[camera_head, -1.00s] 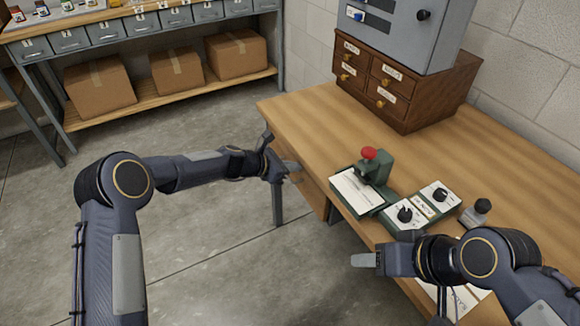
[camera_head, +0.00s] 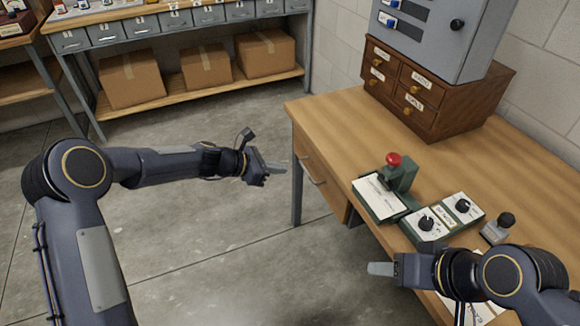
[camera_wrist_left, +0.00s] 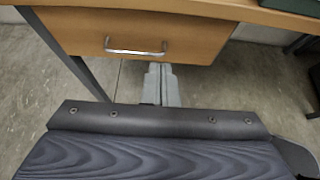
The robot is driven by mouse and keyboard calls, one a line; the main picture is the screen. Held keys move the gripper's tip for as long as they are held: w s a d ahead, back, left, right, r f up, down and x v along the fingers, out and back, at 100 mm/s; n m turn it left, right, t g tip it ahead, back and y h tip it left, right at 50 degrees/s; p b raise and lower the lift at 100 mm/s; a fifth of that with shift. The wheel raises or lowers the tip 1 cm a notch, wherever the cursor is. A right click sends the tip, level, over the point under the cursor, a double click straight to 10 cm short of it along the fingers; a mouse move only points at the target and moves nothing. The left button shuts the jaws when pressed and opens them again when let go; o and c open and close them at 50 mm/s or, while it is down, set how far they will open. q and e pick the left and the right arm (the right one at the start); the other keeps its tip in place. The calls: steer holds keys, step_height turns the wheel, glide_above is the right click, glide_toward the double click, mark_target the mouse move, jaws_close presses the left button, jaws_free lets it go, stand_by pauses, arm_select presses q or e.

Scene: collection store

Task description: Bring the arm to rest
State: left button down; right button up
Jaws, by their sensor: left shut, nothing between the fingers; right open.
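My left arm reaches in from the left in the head view. Its gripper (camera_head: 270,170) is shut and empty, in the air over the floor, left of the wooden desk (camera_head: 320,118). In the left wrist view the left gripper's two fingers (camera_wrist_left: 161,84) lie together below the desk drawer (camera_wrist_left: 135,38) and its metal handle. They appear apart from the drawer. My right gripper (camera_head: 383,268) is at the lower right, by the desk's front edge, and looks empty. The gap between its fingers is hard to see from this side.
On the desk are a green device with a red knob (camera_head: 394,160), two dial boxes (camera_head: 428,223), a stamp (camera_head: 497,228) and a wooden drawer cabinet (camera_head: 425,92) under a grey box. A shelf with cardboard boxes (camera_head: 130,78) stands behind. The floor between is clear.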

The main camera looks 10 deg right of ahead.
arm_select(q)
steer(key=s+a+r+m+y, duration=0.3)
steer(key=s+a+r+m, duration=0.8)
steer(key=s+a+r, duration=0.4)
steer(key=s+a+f+m+t+y, duration=0.15)
steer(key=s+a+m, duration=0.25)
steer(key=s, duration=0.6)
steer(key=s+a+f+m+t+y, duration=0.1)
steer(key=s+a+f+m+y, duration=0.25)
steer(key=s, duration=0.75)
step_height(320, 180, up, 13)
steer(key=m+p, duration=0.1)
steer(key=p, duration=1.1)
steer(key=shift+s+a+g, duration=0.2)
steer(key=shift+a+g, duration=0.1)
steer(key=shift+g, duration=0.05)
steer(key=shift+m, duration=0.25)
